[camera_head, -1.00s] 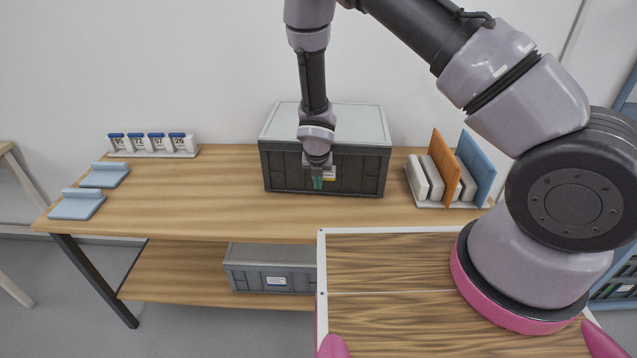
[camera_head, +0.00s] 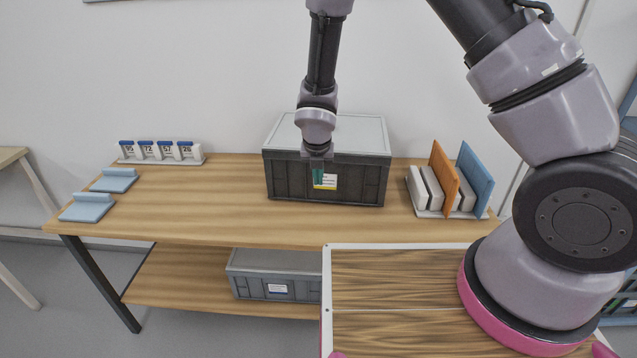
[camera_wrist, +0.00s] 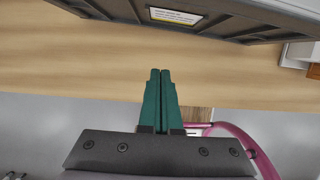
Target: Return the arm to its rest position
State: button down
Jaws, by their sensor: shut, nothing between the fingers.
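My gripper (camera_head: 318,170) hangs fingers-down in front of the dark grey lidded crate (camera_head: 285,179) on the wooden table (camera_head: 225,214). In the wrist view its green fingers (camera_wrist: 160,85) are together and empty. The crate's lower edge and label (camera_wrist: 176,16) show at the top of the wrist view. My arm comes in from the right and bends down from the top of the head view.
A holder with upright orange (camera_head: 443,178) and blue (camera_head: 476,180) panels stands on the right. A second crate (camera_head: 272,288) sits on the lower shelf. The table's middle is bare.

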jog(key=d+r+m+t, duration=0.1)
jog(key=d+r+m, duration=0.85)
jog(key=r, duration=0.45)
jog(key=d+r+m, duration=0.8)
jog(key=r+m, duration=0.2)
jog(key=r, duration=0.3)
jog(key=s+d+r+m+t+y, duration=0.1)
jog(key=s+d+r+m, duration=0.3)
jog(key=s+r+m, duration=0.3)
jog(key=s+d+r+m+t+y, duration=0.1)
jog(key=s+d+r+m, duration=0.3)
jog(key=s+r+m, duration=0.3)
jog(key=shift+s+d+r+m+t, duration=0.35)
jog(key=shift+s+m, duration=1.85)
jog(key=shift+m, duration=0.85)
jog(key=shift+f, duration=0.1)
